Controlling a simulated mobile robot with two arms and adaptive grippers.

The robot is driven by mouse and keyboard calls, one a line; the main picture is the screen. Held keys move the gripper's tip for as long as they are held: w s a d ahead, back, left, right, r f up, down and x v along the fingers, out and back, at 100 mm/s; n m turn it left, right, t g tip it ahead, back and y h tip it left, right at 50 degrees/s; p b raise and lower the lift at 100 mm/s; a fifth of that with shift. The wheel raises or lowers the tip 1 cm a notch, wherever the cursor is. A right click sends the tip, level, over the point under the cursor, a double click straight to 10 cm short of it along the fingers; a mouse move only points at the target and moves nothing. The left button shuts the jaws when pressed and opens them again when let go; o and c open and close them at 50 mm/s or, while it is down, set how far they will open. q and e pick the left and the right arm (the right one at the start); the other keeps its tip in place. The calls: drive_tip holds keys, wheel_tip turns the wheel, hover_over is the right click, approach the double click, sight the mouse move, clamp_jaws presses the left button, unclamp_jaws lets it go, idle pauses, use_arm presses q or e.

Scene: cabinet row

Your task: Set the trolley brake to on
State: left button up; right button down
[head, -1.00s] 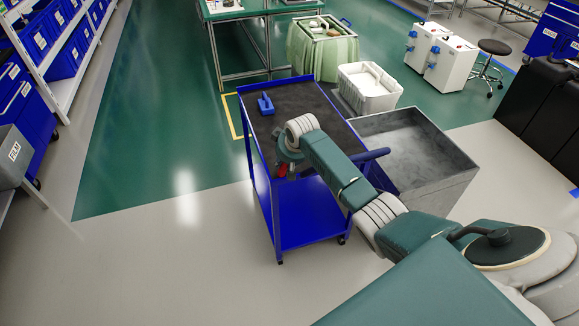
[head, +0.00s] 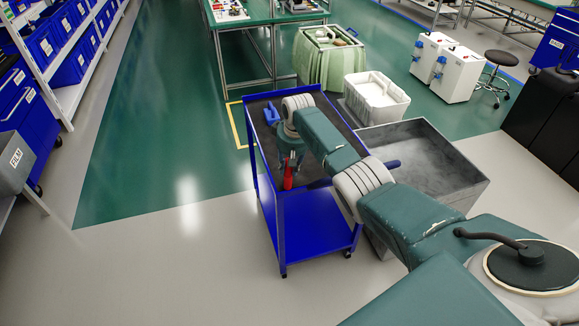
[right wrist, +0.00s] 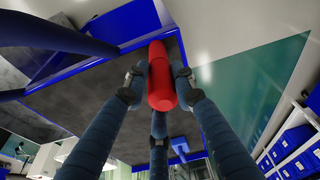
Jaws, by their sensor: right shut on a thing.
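The blue trolley (head: 315,222) with a dark top stands in the middle of the head view. A red handle (head: 288,178) shows at its near left end, roughly upright, below my right gripper (head: 291,158). I take this handle to be the brake lever. In the right wrist view the red handle (right wrist: 160,65) lies between the fingers of my right gripper (right wrist: 160,88), which is shut on it. The handle's base and any brake marking are hidden. My left gripper is not in view.
A blue block-like object (head: 270,116) lies on the trolley top. A white basket (head: 376,103) stands behind. The floor left of the trolley is clear.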

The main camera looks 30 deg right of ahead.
drive_tip(key=shift+w+r, duration=0.25)
drive_tip(key=shift+w, duration=0.05)
drive_tip(key=c, duration=1.6)
unclamp_jaws()
drive_tip(key=shift+a, duration=0.1)
drive_tip(key=shift+o, duration=0.7)
drive_tip(key=shift+w+f, duration=0.1)
drive_tip(key=shift+f, duration=0.1)
drive_tip(key=v, duration=1.2)
drive_tip(key=shift+a+f, duration=0.1)
drive_tip(key=shift+a, duration=0.05)
